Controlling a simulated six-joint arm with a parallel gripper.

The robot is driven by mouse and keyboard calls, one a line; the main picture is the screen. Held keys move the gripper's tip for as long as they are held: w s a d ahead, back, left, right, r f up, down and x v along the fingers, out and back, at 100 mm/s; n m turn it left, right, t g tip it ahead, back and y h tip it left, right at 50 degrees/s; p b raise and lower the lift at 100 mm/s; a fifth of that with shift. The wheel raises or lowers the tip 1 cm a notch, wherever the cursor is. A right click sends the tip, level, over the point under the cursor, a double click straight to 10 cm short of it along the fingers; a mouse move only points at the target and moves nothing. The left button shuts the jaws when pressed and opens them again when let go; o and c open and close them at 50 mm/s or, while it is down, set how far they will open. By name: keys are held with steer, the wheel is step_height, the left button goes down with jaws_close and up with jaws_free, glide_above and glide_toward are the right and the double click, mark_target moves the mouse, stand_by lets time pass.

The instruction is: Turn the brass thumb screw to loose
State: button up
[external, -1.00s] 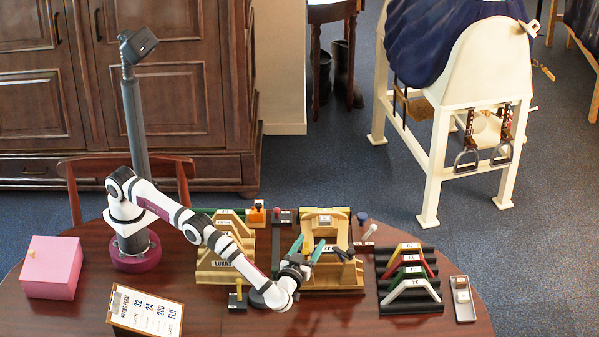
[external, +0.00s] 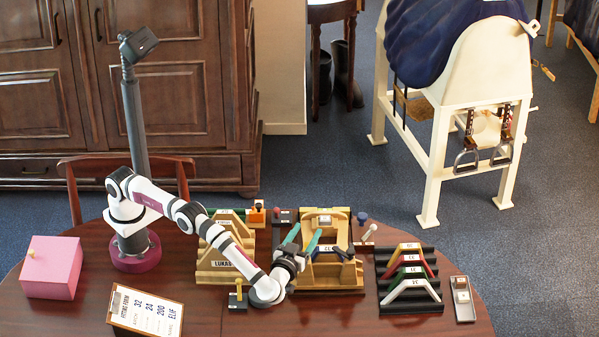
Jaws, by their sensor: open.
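My gripper (external: 303,238) is open, its two teal fingers apart and pointing up and away at the left side of the light wooden frame fixture (external: 347,285). Nothing shows between the fingers. I cannot make out the brass thumb screw for certain; it is too small or hidden. A small dark piece (external: 343,253) lies at the middle of the fixture, right of the fingers. Whether the fingers touch the fixture cannot be told.
A stepped wooden rack (external: 223,265) stands left of my gripper, with a small yellow post (external: 239,290) in front. A rack of coloured arches (external: 408,285) and a grey tray (external: 462,300) stand right. A pink box (external: 52,267) and a form board (external: 146,312) are at left.

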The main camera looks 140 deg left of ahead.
steer(key=s+d+f+m+t, duration=0.2)
steer(key=d+f+m+t, duration=0.1)
steer(key=d+m+t, duration=0.3)
steer(key=s+d+f+m+t, duration=0.3)
steer(key=d+f+t, duration=0.15)
steer(key=t, duration=0.35)
steer(key=x, duration=1.5)
steer(key=shift+r, duration=0.15)
steer(key=shift+w+d, duration=0.1)
jaws_close()
